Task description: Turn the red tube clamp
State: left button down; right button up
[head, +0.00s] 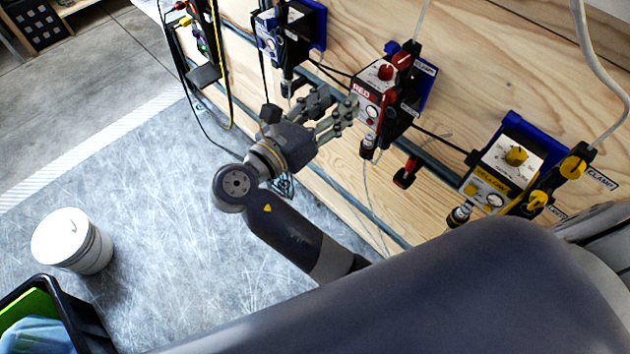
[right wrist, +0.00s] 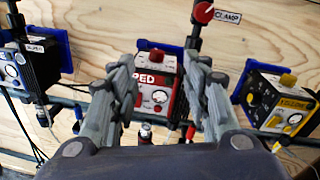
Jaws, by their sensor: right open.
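The red tube clamp (head: 403,60) is a red knob beside a CLAMP label, just above the red pump box (head: 368,105) on the wooden wall. In the right wrist view the red clamp (right wrist: 204,13) is at the top, above and right of the box (right wrist: 157,95). My right gripper (head: 336,108) is open and empty, in front of and left of the red box, below the clamp and apart from it. In the right wrist view its two fingers (right wrist: 160,82) frame the red box. My left gripper is not in view.
A yellow pump box (head: 508,165) with its yellow clamp (head: 572,167) is at right, a blue-backed box (head: 285,35) at left. Tubes and cables cross the wall. A white bucket (head: 72,242) stands on the floor.

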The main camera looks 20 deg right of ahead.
jog(key=w+a+f+y+b, duration=0.1)
jog(key=f+y, duration=0.2)
jog(key=f, duration=1.2)
jog(key=w+a+f+y+b, duration=0.1)
jog(key=f+y, duration=0.3)
jog(key=f, duration=1.1)
jog(key=shift+w+t+b, duration=0.4)
jog(key=shift+w, duration=0.2)
